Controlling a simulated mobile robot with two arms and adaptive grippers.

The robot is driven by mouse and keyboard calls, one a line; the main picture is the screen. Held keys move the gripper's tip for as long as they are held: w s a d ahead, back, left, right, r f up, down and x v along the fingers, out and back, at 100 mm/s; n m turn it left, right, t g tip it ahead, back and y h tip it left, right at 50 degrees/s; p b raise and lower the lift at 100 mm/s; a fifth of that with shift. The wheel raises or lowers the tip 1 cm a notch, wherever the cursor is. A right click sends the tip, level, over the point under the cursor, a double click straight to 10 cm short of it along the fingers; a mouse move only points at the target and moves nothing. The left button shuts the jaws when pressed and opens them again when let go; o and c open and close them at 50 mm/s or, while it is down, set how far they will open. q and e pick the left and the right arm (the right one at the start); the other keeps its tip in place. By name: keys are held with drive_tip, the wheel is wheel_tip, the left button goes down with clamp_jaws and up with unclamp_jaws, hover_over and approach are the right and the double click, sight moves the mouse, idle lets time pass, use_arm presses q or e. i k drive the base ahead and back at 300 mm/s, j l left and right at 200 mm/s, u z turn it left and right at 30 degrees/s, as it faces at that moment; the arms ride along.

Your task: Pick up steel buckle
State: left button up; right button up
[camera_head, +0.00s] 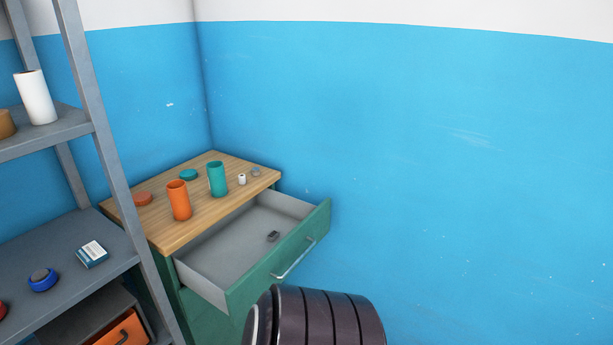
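A small dark grey object that looks like the steel buckle (273,236) lies on the bottom of an open drawer (218,262), towards its right end. The drawer is grey inside with a green front and a metal handle, pulled out of a green cabinet with a wooden top. A dark ribbed part of my own arm shows at the bottom centre, in front of the drawer. Neither of my grippers is in view.
On the wooden top (205,222) stand an orange cup (179,200) and a teal cup (217,179), with several small items. A grey metal shelf (95,258) rises at the left. Blue walls (430,150) close the corner behind and right.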

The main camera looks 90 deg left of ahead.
sight(273, 235)
drive_tip(key=u, duration=3)
drive_tip(key=i+l+u, duration=0.3)
drive_tip(key=i+l, duration=0.3)
drive_tip(key=l, duration=0.05)
